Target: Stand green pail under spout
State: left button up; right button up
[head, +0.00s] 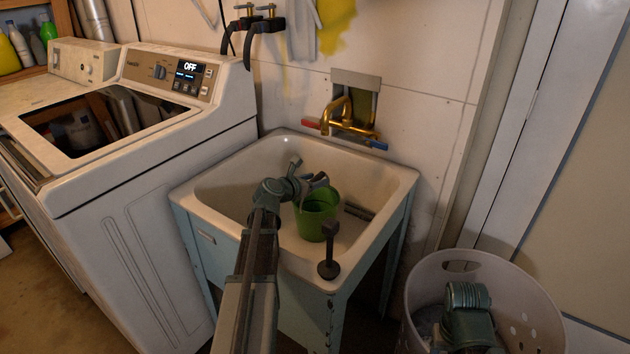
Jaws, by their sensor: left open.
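A green pail (313,219) stands upright in the white sink basin (220,186), toward its front right. The brass spout (350,128) comes from the wall above the back of the sink, with a red handle (311,123) at left and a blue one (378,145) at right. The pail is in front of the spout, not directly below it in this view. My left gripper (310,177) is open at the pail's back left rim. Its wrist hides part of the rim, and I cannot tell whether a finger is inside the pail. My right gripper does not show.
A dark upright fitting (329,252) stands at the sink's front right corner. A white washer (150,220) stands close on the left. A pale perforated basket (535,305) stands at lower right. The basin's left side is clear.

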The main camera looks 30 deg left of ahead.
pick_arm(q)
jog(key=p+v, duration=0.4)
jog(key=v, duration=0.8)
